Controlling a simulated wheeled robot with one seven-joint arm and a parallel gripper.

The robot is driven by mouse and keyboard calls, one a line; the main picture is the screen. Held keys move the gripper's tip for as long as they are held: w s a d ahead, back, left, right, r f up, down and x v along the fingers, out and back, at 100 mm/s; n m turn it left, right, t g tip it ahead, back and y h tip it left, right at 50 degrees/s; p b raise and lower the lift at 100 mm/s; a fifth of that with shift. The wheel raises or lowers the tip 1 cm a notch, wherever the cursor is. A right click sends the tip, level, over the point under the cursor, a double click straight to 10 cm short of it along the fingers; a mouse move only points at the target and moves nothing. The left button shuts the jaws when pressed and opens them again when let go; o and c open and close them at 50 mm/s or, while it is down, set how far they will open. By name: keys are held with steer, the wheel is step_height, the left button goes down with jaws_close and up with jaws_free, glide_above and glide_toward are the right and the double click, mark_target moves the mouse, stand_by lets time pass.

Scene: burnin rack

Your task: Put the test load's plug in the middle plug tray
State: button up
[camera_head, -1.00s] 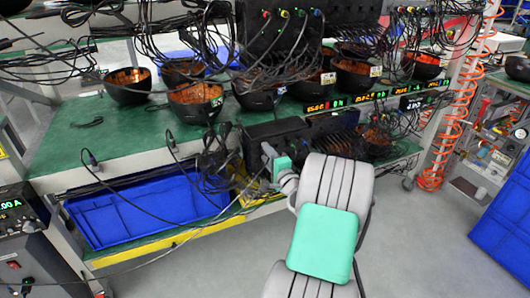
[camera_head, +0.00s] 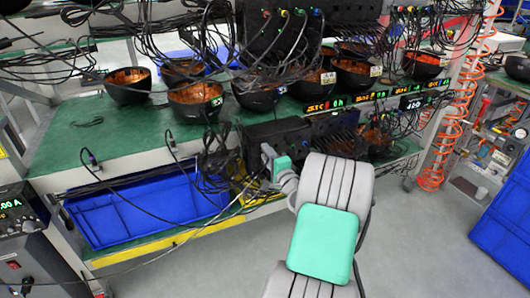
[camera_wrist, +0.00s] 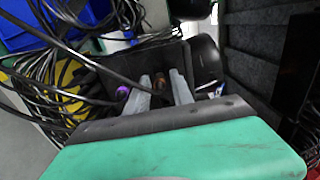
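My gripper (camera_wrist: 161,84) reaches into a dark open tray (camera_wrist: 108,74) in the wrist view. Its two light grey fingers stand apart, with a brown-orange plug-like piece (camera_wrist: 160,81) between them; I cannot tell if they touch it. A purple plug (camera_wrist: 122,93) is just left of the left finger. In the head view, my gripper (camera_head: 268,160) is at the front of the black boxes on the lower shelf, its fingertips hidden. A thin pale cable (camera_head: 180,243) runs from the instrument with a green display (camera_head: 12,204) at the left towards it.
A blue bin (camera_head: 140,208) sits below the green bench (camera_head: 120,140). Two purple plugs hang on cables at the bench edge. Black bowls (camera_head: 195,100) and dense cables fill the rack. Tangled black cables (camera_wrist: 45,85) lie left of my fingers.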

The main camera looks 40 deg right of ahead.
jaws_close()
stand_by(1.1)
steer(key=shift+s, duration=0.15)
steer(key=shift+b+v, duration=0.6)
steer(key=shift+v, duration=2.3)
